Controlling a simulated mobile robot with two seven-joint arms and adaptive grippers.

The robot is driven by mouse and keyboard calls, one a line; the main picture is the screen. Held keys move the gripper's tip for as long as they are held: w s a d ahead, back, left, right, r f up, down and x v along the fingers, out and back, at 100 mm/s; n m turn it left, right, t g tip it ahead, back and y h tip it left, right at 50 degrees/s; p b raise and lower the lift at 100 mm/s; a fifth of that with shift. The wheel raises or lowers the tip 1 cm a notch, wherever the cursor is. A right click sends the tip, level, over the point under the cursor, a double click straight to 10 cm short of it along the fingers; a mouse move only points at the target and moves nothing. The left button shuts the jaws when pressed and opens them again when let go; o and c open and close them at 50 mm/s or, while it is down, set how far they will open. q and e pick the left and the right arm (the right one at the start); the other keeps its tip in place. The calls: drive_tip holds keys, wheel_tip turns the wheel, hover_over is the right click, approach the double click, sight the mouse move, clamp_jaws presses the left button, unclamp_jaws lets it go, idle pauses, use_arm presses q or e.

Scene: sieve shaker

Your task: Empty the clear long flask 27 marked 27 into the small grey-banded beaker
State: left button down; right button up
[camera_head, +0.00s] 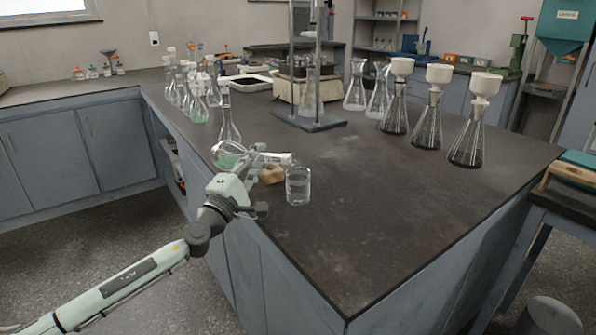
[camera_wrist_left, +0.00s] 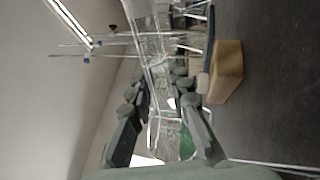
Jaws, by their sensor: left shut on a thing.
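A clear long-necked flask (camera_head: 229,156) with some green liquid in its body lies tipped over nearly level at the bench's left edge. Its neck points right, with the mouth close above the rim of a small clear beaker (camera_head: 298,188). My left gripper (camera_head: 250,160) is shut on the flask. In the left wrist view the flask's glass neck (camera_wrist_left: 154,62) runs between the fingers (camera_wrist_left: 166,90), and green liquid shows in the body. The beaker stands upright on the bench; I cannot tell whether it holds liquid. No number is legible on the flask. My right gripper is not in view.
A tan block (camera_head: 272,174) sits beside the beaker, also in the left wrist view (camera_wrist_left: 226,72). Another flask (camera_head: 229,128) stands just behind. Several flasks, a metal stand (camera_head: 312,124) and funnel-topped flasks (camera_head: 428,110) stand farther back. The bench's front right is clear.

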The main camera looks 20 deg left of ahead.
use_arm(q)
drive_tip(key=shift+r+m, duration=0.4)
drive_tip(key=shift+m, duration=0.1)
drive_tip(key=shift+r, duration=0.1)
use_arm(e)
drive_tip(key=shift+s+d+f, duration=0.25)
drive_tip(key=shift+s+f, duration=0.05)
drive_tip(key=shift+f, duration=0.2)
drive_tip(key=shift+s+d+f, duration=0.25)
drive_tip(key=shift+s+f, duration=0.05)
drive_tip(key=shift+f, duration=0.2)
use_arm(q)
drive_tip(key=shift+r+m+h, duration=0.15)
drive_tip(key=shift+m+h, duration=0.25)
drive_tip(key=shift+m, duration=0.1)
drive_tip(key=shift+r, duration=0.15)
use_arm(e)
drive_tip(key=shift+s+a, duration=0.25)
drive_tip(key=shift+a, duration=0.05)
use_arm(q)
drive_tip(key=shift+m, duration=0.3)
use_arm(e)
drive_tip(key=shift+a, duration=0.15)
use_arm(q)
drive_tip(key=shift+d+r, duration=0.1)
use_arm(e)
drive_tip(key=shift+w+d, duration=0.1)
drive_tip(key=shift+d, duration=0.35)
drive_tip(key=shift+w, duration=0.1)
